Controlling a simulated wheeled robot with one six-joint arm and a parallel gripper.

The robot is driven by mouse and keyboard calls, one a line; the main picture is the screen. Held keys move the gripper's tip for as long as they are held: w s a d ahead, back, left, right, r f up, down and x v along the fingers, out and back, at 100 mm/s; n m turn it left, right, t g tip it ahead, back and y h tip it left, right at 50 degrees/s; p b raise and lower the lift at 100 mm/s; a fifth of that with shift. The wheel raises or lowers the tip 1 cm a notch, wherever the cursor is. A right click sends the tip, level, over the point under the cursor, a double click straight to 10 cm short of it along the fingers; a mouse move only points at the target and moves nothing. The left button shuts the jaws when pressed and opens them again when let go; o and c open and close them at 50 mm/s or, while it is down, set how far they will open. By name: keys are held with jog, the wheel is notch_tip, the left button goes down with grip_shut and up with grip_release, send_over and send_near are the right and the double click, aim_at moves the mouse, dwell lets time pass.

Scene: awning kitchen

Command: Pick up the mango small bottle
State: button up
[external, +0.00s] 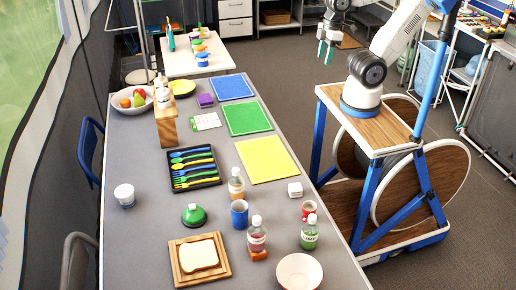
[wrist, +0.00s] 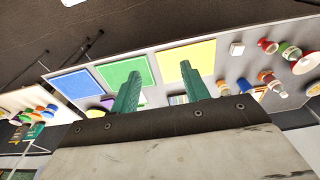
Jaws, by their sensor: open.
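Several small bottles with pale caps stand on the grey table, and their labels are too small to read. One with orange-tan contents (external: 236,187) stands beside the blue mug and looks most like the mango one, but I cannot be sure. A pinkish bottle (external: 257,236) stands nearer the front, at an orange-brown block. A green bottle (external: 309,234) is to its right. My gripper (external: 326,50) is open and empty, high up beyond the table's right edge, far from the bottles. In the wrist view its green fingers (wrist: 160,72) are spread apart, with the table beyond.
A blue mug (external: 239,215), red cup (external: 308,208), bowl (external: 299,272) and green-domed object (external: 194,215) crowd around the bottles. A cutlery tray (external: 217,182) and yellow mat (external: 267,160) lie farther back.

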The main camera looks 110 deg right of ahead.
aim_at(236, 169)
jog(key=w+a+f+n+t+y, duration=0.15)
jog(key=w+a+f+t, duration=0.3)
jog(key=w, duration=1.05)
jog(key=w+a+f+n+t, duration=0.25)
jog(key=w+f, duration=0.25)
jog(key=w, duration=0.9)
jog(key=w+a+f+t+y, duration=0.3)
jog(key=w+a+f+t, duration=0.1)
jog(key=w+a+f, duration=0.35)
jog(key=s+a+f+n+t+y, duration=0.25)
jog(key=a+f+y, duration=0.25)
jog(key=a+f, duration=0.25)
jog(key=shift+m+t+h, duration=0.25)
jog(key=x, duration=0.8)
jog(key=shift+w+d+f, duration=0.15)
jog(key=shift+f, duration=0.25)
grip_shut()
